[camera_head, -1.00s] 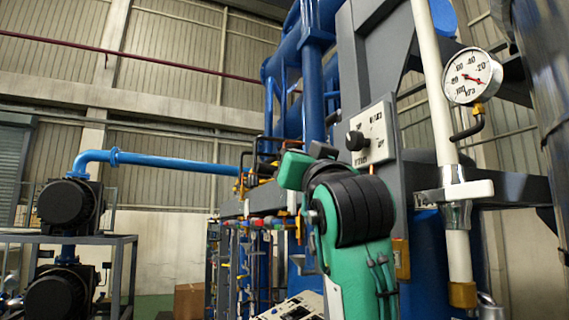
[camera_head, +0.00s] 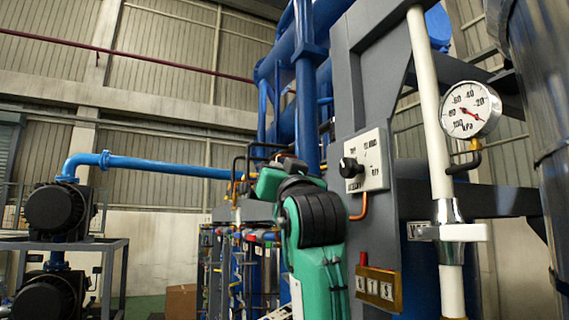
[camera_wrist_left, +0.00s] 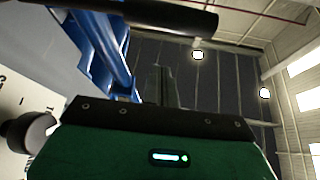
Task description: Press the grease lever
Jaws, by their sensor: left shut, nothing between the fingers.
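No part is clearly marked as the grease lever. A brass box (camera_head: 378,288) with several markings and a small red knob (camera_head: 363,258) is on the grey column, right of my left arm. A white crosspiece with a metal clamp (camera_head: 450,232) sits on the white pipe, farther right. My left gripper (camera_head: 280,162) is at the top of my green and black arm, left of the grey column and apart from the brass box. Its fingers are mostly hidden there. In the left wrist view it (camera_wrist_left: 163,86) is shut and empty, pointing up. My right gripper is out of view.
A white panel with a black knob (camera_head: 351,167) is on the column beside my left arm. A pressure gauge (camera_head: 470,110) is at the right. Blue pipes (camera_head: 308,100) rise behind. Black motors (camera_head: 57,211) stand on a rack at the left.

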